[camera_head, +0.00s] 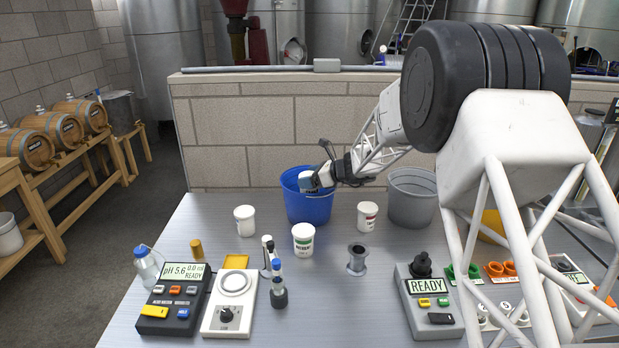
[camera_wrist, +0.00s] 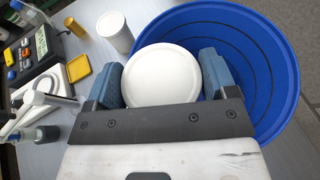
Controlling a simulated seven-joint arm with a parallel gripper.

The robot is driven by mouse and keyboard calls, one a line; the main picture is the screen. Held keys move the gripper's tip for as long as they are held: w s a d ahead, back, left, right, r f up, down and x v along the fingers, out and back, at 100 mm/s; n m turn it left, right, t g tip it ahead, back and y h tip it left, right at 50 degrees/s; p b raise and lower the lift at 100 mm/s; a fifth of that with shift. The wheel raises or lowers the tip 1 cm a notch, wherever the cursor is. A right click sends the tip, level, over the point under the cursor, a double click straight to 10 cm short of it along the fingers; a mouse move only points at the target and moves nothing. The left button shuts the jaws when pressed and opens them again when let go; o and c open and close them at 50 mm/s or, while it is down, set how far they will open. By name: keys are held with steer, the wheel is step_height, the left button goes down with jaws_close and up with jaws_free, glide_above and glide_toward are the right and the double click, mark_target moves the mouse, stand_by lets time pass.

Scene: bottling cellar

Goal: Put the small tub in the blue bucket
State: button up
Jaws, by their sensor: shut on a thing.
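A white tub with a round lid (camera_wrist: 162,76) is held between the two blue finger pads of my gripper (camera_wrist: 163,82). In the head view my gripper (camera_head: 318,178) is at the upper opening of the blue bucket (camera_head: 308,208), and the tub is mostly hidden by the fingers. In the wrist view the blue bucket (camera_wrist: 284,75) lies beneath and to the right of the tub, its dark blue inside partly visible. The tub covers part of the bucket's left side. I cannot tell how far the tub is above or below the rim.
White tubs stand nearby: a plain one (camera_head: 245,220), a green-labelled one (camera_head: 303,241) and a red-labelled one (camera_head: 367,216). A grey bucket (camera_head: 411,203) is right of the blue one. A block wall (camera_head: 270,130) stands behind. Instruments (camera_head: 173,302) line the front.

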steer(key=o, duration=1.1)
steer(key=shift+r, duration=0.15)
steer(key=v, duration=1.2)
steer(key=shift+s, duration=0.1)
